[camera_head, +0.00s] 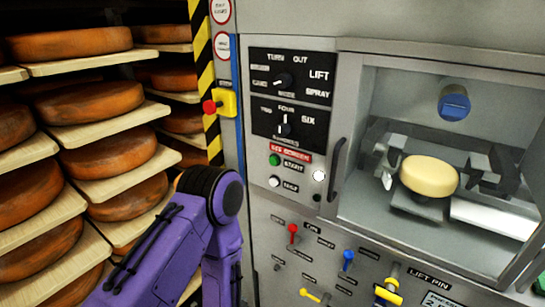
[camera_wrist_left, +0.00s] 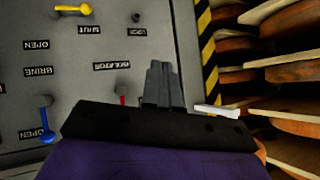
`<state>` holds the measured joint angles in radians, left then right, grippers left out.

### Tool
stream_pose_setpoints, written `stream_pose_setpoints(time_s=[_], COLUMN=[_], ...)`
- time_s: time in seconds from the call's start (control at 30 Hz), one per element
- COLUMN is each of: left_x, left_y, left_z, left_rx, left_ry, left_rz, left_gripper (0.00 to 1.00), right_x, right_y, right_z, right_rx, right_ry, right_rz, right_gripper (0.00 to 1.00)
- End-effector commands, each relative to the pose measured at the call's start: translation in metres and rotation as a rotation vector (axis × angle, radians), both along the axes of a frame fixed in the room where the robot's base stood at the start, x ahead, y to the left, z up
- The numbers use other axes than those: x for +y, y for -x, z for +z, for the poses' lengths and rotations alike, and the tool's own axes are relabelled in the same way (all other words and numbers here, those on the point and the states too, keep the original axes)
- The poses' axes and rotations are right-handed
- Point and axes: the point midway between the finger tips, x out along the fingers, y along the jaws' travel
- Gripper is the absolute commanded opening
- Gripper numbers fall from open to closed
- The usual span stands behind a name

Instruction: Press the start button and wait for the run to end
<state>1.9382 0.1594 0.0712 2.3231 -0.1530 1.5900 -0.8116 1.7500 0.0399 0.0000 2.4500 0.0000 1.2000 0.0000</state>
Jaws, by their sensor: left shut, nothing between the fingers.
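The green start button (camera_head: 274,160) sits on the machine's front panel, beside its START label and below a red label strip. A white button (camera_head: 274,181) is below it and a bright white round one (camera_head: 319,175) is to the right. My purple left arm comes in from the lower left, but its gripper is hidden in the head view. In the left wrist view my left gripper (camera_wrist_left: 162,68) has its fingers together, empty, in front of the lower panel with its levers. The start button does not show there. My right gripper is in neither view.
Shelves of orange cheese wheels (camera_head: 108,150) stand close on the left. A red-and-yellow emergency button (camera_head: 221,104) is on the post. A pale cheese (camera_head: 429,176) sits in the chamber at right. Red (camera_head: 292,229) and blue (camera_head: 347,256) levers stick out below.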

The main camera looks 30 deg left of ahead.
Motion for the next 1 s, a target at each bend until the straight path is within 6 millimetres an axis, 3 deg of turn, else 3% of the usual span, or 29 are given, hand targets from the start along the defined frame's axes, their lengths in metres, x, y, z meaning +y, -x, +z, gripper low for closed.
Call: stream_pose_setpoints(time_s=[0.03, 0.1, 0.2, 0.4, 0.5, 0.67, 1.0], left_x=[0.003, 0.008, 0.019, 0.045, 0.056, 0.063, 0.063], left_y=[-0.025, -0.058, -0.096, -0.14, -0.148, -0.15, -0.152], left_z=[0.03, 0.067, 0.126, 0.238, 0.274, 0.297, 0.296], left_rx=[-0.067, -0.154, -0.259, -0.365, -0.368, -0.357, -0.353], left_ry=[-0.077, -0.215, -0.426, -0.809, -0.93, -1.013, -1.019], left_rz=[-0.034, -0.076, -0.093, -0.002, 0.061, 0.109, 0.109], left_gripper=[0.0, 0.0, 0.0, 0.0, 0.0, 0.0, 0.0], right_x=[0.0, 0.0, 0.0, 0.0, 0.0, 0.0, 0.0], right_y=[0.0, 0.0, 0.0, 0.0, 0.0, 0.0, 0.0], right_z=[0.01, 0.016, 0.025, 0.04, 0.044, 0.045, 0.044], right_rx=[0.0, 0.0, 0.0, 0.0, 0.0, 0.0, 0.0], right_ry=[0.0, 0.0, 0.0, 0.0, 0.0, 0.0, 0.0], right_rz=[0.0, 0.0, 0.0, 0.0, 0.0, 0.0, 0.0], right_gripper=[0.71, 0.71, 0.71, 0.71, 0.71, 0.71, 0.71])
